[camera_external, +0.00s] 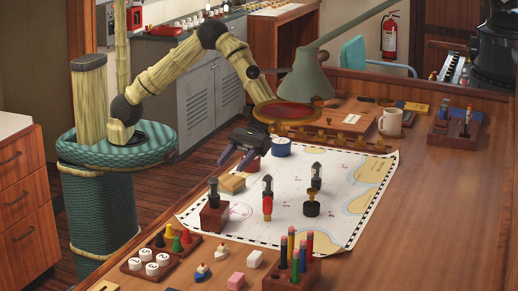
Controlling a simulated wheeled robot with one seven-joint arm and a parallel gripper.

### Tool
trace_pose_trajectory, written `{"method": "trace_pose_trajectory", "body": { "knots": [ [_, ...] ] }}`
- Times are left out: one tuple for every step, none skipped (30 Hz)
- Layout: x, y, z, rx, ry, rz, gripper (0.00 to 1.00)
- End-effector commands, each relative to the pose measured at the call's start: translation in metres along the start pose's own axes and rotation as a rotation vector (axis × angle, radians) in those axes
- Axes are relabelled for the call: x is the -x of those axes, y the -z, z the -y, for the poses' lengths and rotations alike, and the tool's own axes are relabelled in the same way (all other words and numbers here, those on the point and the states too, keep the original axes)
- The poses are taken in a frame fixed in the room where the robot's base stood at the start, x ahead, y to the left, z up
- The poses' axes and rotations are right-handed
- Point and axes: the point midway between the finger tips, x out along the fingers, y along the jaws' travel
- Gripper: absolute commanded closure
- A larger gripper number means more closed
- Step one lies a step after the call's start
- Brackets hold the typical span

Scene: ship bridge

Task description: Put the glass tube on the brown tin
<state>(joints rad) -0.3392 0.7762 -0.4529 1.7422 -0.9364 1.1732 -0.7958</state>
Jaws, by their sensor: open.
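My gripper (229,167) is open and appears empty, with its dark fingers above the far left part of the chart. A reddish-brown thing (252,164) is partly hidden behind the gripper; it may be the brown tin, but I cannot tell. I cannot surely pick out the glass tube. A dark upright piece (213,190) stands in a brown block (214,217) at the chart's left edge.
A yellowish block (232,184) and a blue tin (281,148) are near the gripper. A green lamp (308,77) overhangs the back. A pencil block (292,272), chess-like pieces and trays crowd the front.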

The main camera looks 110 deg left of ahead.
Motion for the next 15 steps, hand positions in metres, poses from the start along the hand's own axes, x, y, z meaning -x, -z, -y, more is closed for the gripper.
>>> {"method": "trace_pose_trajectory", "body": {
  "knots": [
    [-0.001,0.001,0.002,-0.008,0.004,-0.013,0.49],
    [-0.001,0.002,0.005,-0.017,0.007,-0.028,0.49],
    [-0.002,0.004,0.009,-0.035,0.013,-0.057,0.49],
    [-0.002,0.006,0.014,-0.053,0.021,-0.087,0.49],
    [-0.003,0.009,0.02,-0.079,0.03,-0.124,0.49],
    [-0.003,0.014,0.03,-0.118,0.046,-0.184,0.49],
    [-0.002,0.019,0.038,-0.154,0.061,-0.233,0.49],
    [0.0,0.024,0.047,-0.194,0.078,-0.289,0.49],
    [0.004,0.03,0.06,-0.255,0.104,-0.366,0.49],
    [0.007,0.036,0.07,-0.305,0.126,-0.426,0.49],
    [0.012,0.041,0.08,-0.356,0.15,-0.485,0.49],
    [0.019,0.046,0.092,-0.427,0.184,-0.56,0.49],
    [0.025,0.05,0.102,-0.48,0.21,-0.614,0.49],
    [0.032,0.054,0.111,-0.533,0.237,-0.665,0.49],
    [0.041,0.058,0.123,-0.605,0.274,-0.731,0.49]
  ]
}}
